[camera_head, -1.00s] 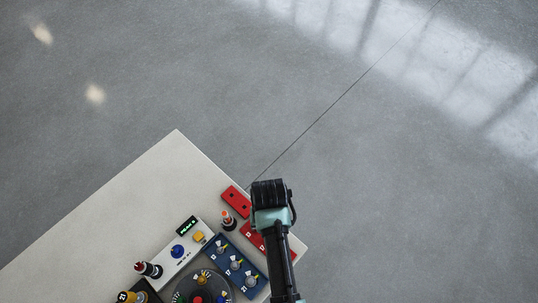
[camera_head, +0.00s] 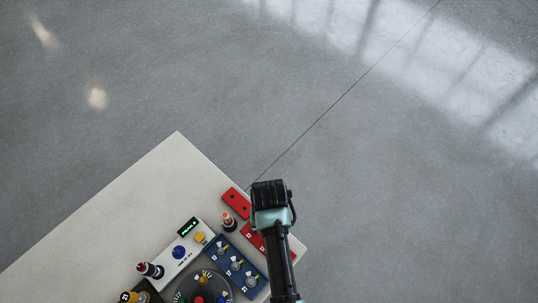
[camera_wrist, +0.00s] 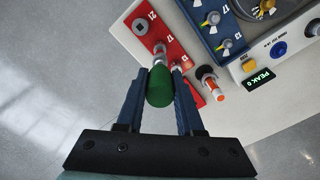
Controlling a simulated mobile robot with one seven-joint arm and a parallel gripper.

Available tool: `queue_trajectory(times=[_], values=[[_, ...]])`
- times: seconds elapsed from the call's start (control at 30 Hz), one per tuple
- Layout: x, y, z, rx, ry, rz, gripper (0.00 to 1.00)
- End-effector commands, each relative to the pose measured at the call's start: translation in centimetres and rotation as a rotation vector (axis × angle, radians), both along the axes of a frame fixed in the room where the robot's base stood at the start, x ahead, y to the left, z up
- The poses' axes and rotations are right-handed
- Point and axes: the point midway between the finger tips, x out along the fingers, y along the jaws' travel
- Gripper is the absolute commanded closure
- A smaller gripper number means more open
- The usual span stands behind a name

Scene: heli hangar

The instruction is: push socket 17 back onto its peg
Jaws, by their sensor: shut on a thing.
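In the wrist view my gripper (camera_wrist: 161,70) is shut on a piece with a dark green cylindrical end (camera_wrist: 160,88) and a pale metal part beyond it. The piece is over the red rack (camera_wrist: 140,24), close to its white 17 mark. A metal socket-like part (camera_wrist: 160,50) shows just past the fingertips. I cannot tell whether it joins the held piece or how far it sits on a peg. In the head view my arm covers the gripper and much of the red rack (camera_head: 252,236).
A bottle with an orange band (camera_wrist: 210,80) stands close beside the rack. A blue tray with several fittings (camera_wrist: 232,48) and a white panel with a green display (camera_wrist: 262,90) lie beyond. The pale table's corner (camera_head: 300,245) is near. Open floor lies past it.

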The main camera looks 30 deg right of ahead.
Motion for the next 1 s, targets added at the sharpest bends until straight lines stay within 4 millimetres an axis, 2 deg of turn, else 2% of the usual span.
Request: queue_trajectory(times=[0.53, 1.0], values=[[0.1, 0.0, 1.3, 0.000, -0.001, 0.000, 1.00], [0.0, 0.0, 4.9, 0.000, -0.001, 0.000, 1.00]])
